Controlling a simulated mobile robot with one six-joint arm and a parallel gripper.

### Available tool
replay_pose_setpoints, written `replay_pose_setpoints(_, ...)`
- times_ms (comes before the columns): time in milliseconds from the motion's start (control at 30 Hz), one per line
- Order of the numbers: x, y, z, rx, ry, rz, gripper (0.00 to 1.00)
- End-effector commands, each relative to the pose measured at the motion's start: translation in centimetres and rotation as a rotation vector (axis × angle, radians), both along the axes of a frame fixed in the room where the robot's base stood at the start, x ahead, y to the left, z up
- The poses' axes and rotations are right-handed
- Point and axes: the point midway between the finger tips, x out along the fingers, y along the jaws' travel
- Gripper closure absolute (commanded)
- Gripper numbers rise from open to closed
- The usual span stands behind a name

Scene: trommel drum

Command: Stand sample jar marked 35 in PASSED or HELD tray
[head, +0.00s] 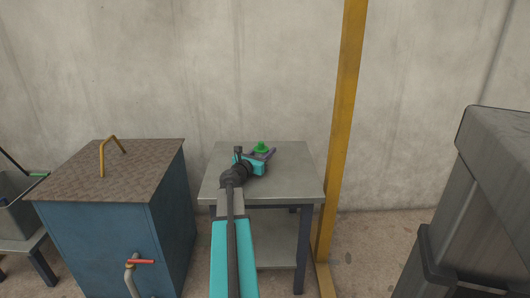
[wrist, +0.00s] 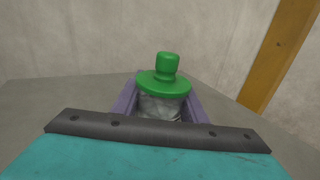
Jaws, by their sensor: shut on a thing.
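A sample jar (wrist: 163,105) with a green knobbed lid (wrist: 165,84) stands upright between the purple fingers of my gripper (wrist: 160,106) in the wrist view. My gripper is shut on the jar. In the head view the green lid (head: 262,146) shows at the end of my gripper (head: 262,153), over the grey metal table (head: 295,186). The jar's lower part is hidden behind my gripper, so I cannot tell whether it touches the tabletop. No number can be read on the jar. No tray marked PASSED or HELD shows in either view.
A blue cabinet (head: 95,235) with a brown lid and yellow handle stands left of the table. A yellow post (head: 341,130) rises at the table's right. A grey bin-like unit (head: 490,190) stands at far right. A concrete wall closes the back.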

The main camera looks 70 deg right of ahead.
Motion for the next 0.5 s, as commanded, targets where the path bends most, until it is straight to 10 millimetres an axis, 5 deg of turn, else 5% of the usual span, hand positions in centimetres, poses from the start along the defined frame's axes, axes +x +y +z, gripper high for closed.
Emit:
replay_pose_setpoints(167,-0.01,0.00,-0.34,0.000,0.001,0.000,0.87)
replay_pose_setpoints(200,-0.01,0.00,-0.30,0.000,0.000,0.000,0.56)
replay_pose_setpoints(300,-0.01,0.00,-0.28,0.000,0.000,0.000,0.42)
replay_pose_setpoints(500,-0.01,0.00,-0.27,0.000,0.000,0.000,0.42)
